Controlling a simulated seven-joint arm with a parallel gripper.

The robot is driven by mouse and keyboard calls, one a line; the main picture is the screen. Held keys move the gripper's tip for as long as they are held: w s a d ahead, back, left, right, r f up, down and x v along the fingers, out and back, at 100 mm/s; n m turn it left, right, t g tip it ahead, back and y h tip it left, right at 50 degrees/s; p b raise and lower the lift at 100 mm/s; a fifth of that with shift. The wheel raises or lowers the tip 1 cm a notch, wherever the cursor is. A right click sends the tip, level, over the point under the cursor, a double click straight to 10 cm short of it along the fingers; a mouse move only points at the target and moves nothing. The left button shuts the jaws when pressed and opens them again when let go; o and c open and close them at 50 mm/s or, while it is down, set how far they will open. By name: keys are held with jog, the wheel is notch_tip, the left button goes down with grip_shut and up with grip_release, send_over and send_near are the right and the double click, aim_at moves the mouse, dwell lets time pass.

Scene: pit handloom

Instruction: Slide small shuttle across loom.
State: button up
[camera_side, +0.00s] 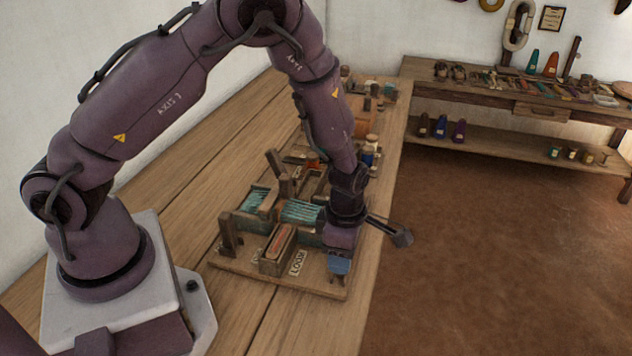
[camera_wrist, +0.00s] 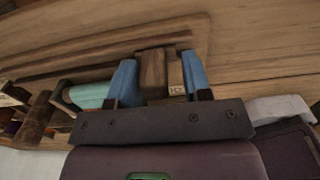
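The loom (camera_side: 235,262) is a wooden board with wooden posts and bands of teal threads (camera_side: 300,211). A narrow wooden box (camera_side: 272,266) at its front holds a slim reddish piece (camera_side: 279,240) that looks like the small shuttle; I cannot be sure. My gripper (camera_side: 338,266) points down over the loom's right end, to the right of that box. In the wrist view my gripper (camera_wrist: 158,66) has two blue fingers set apart. A dark wooden block (camera_wrist: 152,73) shows between them, with a gap at the right finger. I see no firm grasp.
A bottle and small items stand behind the loom on the workbench (camera_side: 190,170). The bench's right edge is close to my gripper. A far table (camera_side: 445,92) holds tools and spools, with open floor (camera_side: 480,250) between. Bare bench lies left of the loom.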

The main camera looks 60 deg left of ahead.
jog(key=shift+o, duration=0.8)
jog(key=shift+r, duration=3.25)
